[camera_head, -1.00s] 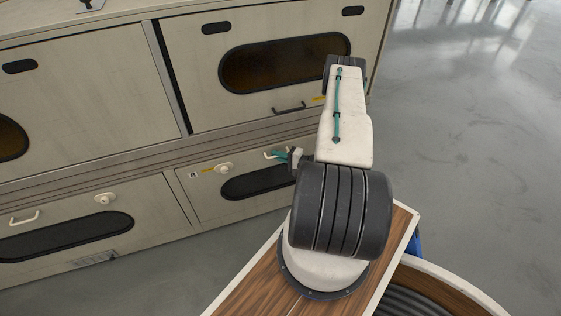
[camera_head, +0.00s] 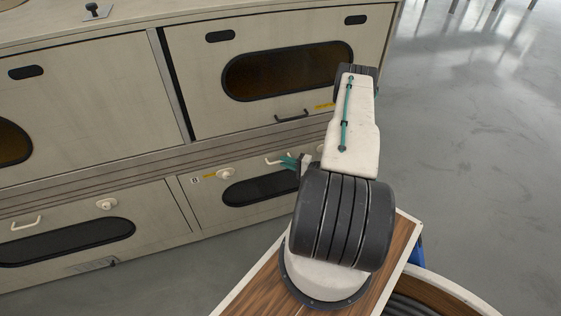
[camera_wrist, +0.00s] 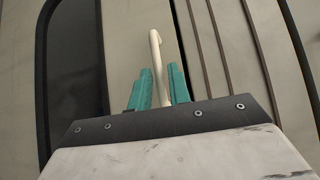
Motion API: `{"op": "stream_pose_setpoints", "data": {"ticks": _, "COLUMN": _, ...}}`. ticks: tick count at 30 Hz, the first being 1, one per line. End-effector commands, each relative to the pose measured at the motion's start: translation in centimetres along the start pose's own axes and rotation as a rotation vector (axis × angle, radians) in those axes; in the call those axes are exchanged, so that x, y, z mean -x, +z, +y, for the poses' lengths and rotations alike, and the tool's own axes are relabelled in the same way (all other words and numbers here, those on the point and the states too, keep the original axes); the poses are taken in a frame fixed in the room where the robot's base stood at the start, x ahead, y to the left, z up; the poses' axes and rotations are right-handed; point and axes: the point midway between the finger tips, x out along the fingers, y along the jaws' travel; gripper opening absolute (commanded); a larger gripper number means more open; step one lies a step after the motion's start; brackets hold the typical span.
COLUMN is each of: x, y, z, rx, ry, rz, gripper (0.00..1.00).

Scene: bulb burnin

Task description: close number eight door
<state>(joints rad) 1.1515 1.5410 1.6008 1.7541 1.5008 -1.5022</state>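The number eight door (camera_head: 205,210) is the lower right door of the cabinet. It has a small "8" label (camera_head: 196,181), a cream knob (camera_head: 227,174), a dark oval window (camera_head: 262,188) and a cream bar handle (camera_head: 276,161). The door looks flush or nearly flush with the front; a small gap cannot be ruled out. My gripper (camera_head: 289,161) is at the handle. In the wrist view the handle (camera_wrist: 154,50) runs between the teal fingertips (camera_wrist: 160,88), which sit close against both sides of it. My arm hides the door's right end.
A larger upper door (camera_head: 200,100) with a dark handle (camera_head: 292,115) is above. Another lower door (camera_head: 150,210) with its own handle and knob is to the left. Open grey floor (camera_head: 470,150) lies to the right.

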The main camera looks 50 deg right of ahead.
Motion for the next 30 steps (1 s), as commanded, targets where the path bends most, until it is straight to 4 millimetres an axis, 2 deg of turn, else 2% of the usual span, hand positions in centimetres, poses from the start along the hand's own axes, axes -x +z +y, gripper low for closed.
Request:
{"op": "stream_pose_setpoints", "data": {"ticks": 3, "x": 2.2, "y": 0.0, "z": 0.1, "rx": -0.001, "ry": 0.001, "rz": 0.003, "gripper": 0.19}}
{"op": "stream_pose_setpoints", "data": {"ticks": 9, "x": 4.3, "y": 0.1, "z": 0.1, "rx": -0.002, "ry": 0.002, "rz": 0.000, "gripper": 0.19}}
{"op": "stream_pose_setpoints", "data": {"ticks": 30, "x": 4.5, "y": 0.2, "z": 0.2, "rx": -0.017, "ry": 0.003, "rz": -0.002, "gripper": 0.19}}
